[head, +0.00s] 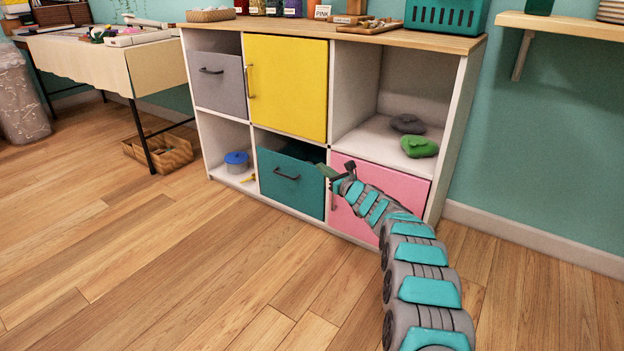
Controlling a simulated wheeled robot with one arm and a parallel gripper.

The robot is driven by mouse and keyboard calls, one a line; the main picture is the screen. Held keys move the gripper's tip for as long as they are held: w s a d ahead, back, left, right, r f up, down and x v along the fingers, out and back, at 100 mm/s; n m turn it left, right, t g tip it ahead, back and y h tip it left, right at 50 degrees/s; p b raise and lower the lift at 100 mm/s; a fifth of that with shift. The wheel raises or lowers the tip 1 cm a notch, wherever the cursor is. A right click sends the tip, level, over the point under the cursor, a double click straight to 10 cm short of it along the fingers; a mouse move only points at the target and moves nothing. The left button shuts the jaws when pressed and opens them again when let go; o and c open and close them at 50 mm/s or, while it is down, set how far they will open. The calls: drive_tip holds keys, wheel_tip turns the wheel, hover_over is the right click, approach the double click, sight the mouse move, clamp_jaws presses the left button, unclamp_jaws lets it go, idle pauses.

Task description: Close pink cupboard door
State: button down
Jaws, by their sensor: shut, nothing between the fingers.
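The pink cupboard door (398,186) is at the lower right of the white shelf unit. It looks flush or nearly flush with the frame; I cannot tell whether a small gap is left. Its handle (334,197) is on its left side, below my gripper. My gripper (325,171) is shut and empty, in front of the seam between the pink door and the teal drawer. Whether it touches either is not clear. My arm hides the middle and lower right of the door.
The teal drawer (290,183) beside the door stands slightly out, with a dark gap above it. Green and grey cloth items (419,146) lie in the open compartment above. The wooden floor (180,270) in front is clear.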

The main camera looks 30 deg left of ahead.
drive_tip(key=s, duration=0.6)
drive_tip(key=shift+s+a, duration=0.25)
drive_tip(key=s+d+r+n+g, duration=0.2)
drive_tip(key=s+r+n+g, duration=0.1)
drive_tip(key=s+r+n, duration=0.25)
drive_tip(key=s+d+r+n+g, duration=0.3)
drive_tip(key=s+r+n, duration=0.1)
drive_tip(key=s+r, duration=0.3)
drive_tip(key=s+d+r+n+g+h, duration=0.2)
drive_tip(key=s+d+r+n+g, duration=0.15)
drive_tip(key=s+d+n, duration=0.55)
drive_tip(key=s+d+f+n+h, duration=0.2)
drive_tip(key=s+d+f+h, duration=0.25)
drive_tip(key=s+d, duration=0.85)
drive_tip(key=s+d+f+n+h, duration=0.1)
drive_tip(key=s+d+f+h, duration=0.4)
drive_tip(key=d, duration=1.2)
drive_tip(key=s+d+f+n+h, duration=0.2)
drive_tip(key=s+d+h, duration=0.3)
drive_tip(key=s+d, duration=0.95)
wheel_tip(320, 180, up, 15)
drive_tip(key=p, duration=1.4)
drive_tip(key=shift+w+d+f+p, duration=0.2)
drive_tip(key=shift+w+p, duration=0.1)
drive_tip(key=shift+p, duration=0.1)
